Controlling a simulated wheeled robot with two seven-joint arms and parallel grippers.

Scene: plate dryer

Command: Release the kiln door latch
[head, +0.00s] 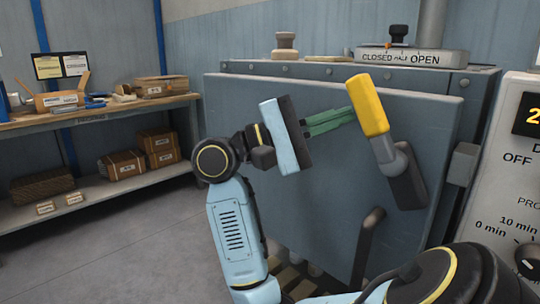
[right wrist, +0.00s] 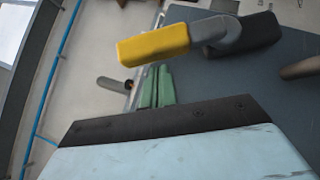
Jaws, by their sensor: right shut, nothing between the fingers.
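The kiln door (head: 300,105) is a large blue-grey panel. Its latch has a yellow grip (head: 368,104) on a grey lever, rising from a dark mount (head: 408,187) on the door's right side. The lever leans up and slightly left in the head view. The right wrist view shows the yellow grip (right wrist: 153,43) lying across the top. My right gripper (head: 348,116) has green fingers pressed together, empty. Their tips are right beside the grip's left side; I cannot tell whether they touch it. The fingers (right wrist: 156,84) also show in the right wrist view. My left gripper is out of view.
A dark curved handle (head: 367,235) sticks out low on the door. A control panel (head: 512,190) with a dial stands at the right. A shelf (head: 120,112) with boxes stands at the left.

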